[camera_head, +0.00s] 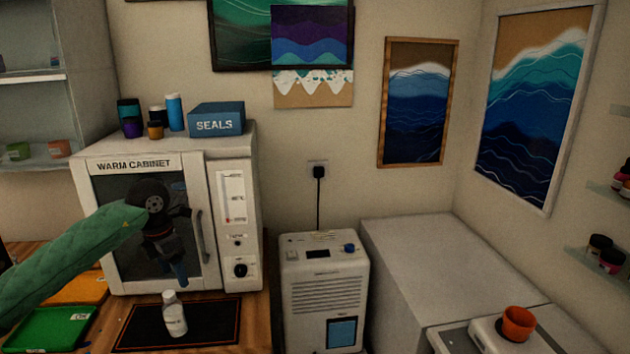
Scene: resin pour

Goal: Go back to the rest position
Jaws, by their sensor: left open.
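My left arm, in a green sleeve, comes in from the left. My left gripper (180,272) hangs in front of the door of the warm cabinet (228,190), pointing down, open and empty. A white bottle (174,318) stands upright on the black mat (215,326) below it, apart from the fingers. The cabinet door looks shut, with its handle at the right of the dark window. My right gripper is out of view.
Green (45,330) and orange (80,288) trays lie on the wooden table at left. A white appliance (322,290) stands right of the table. An orange cup (518,323) sits at lower right. A blue SEALS box (217,120) and several small containers stand on the cabinet.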

